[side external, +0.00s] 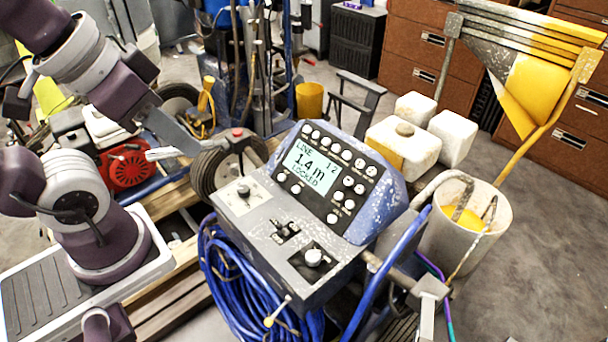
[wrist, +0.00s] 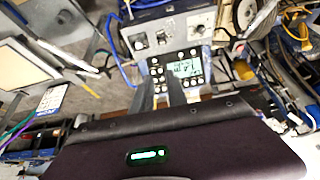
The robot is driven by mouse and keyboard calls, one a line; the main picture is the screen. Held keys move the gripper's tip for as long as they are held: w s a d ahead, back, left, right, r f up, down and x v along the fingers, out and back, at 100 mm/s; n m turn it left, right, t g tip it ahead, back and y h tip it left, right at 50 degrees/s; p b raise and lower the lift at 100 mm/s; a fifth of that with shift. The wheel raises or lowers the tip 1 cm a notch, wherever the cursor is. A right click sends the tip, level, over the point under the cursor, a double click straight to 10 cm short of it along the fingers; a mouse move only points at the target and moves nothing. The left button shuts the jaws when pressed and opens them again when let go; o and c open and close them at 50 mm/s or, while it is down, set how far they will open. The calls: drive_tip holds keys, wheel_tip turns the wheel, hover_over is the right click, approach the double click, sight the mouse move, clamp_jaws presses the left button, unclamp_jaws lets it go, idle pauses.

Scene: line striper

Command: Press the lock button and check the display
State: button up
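The striper's control console (side external: 300,220) stands in the middle of the side view. My gripper (side external: 182,148) is in the air left of the console, apart from the buttons. In the wrist view, my gripper (wrist: 161,94) shows two fingers apart with nothing held between them. The display (wrist: 187,67) appears upside down beyond them.
A white bucket (side external: 465,240) and white jugs (side external: 410,145) stand to the right. A red engine (side external: 125,165) is behind my arm.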

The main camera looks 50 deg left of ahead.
clamp_jaws()
idle(0.5)
idle(0.9)
drive_tip(key=w+f+m+g+y, duration=0.4)
drive_tip(key=w+f+m+y, duration=0.2)
drive_tip(key=w+f+m, duration=0.45)
drive_tip(key=w+d+f+m+t+y, duration=0.1)
drive_tip(key=w+d+f+m+t, duration=0.1)
drive_tip(key=f+m, duration=0.3)
drive_tip(key=w+d+f+m+t+y, duration=0.2)
drive_tip(key=w+f+m, duration=0.3)
drive_tip(key=f, duration=0.5)
drive_tip(key=shift+d+m+y, duration=0.3)
drive_tip(key=shift+d+m, duration=0.45)
drive_tip(key=shift+d, duration=0.05)
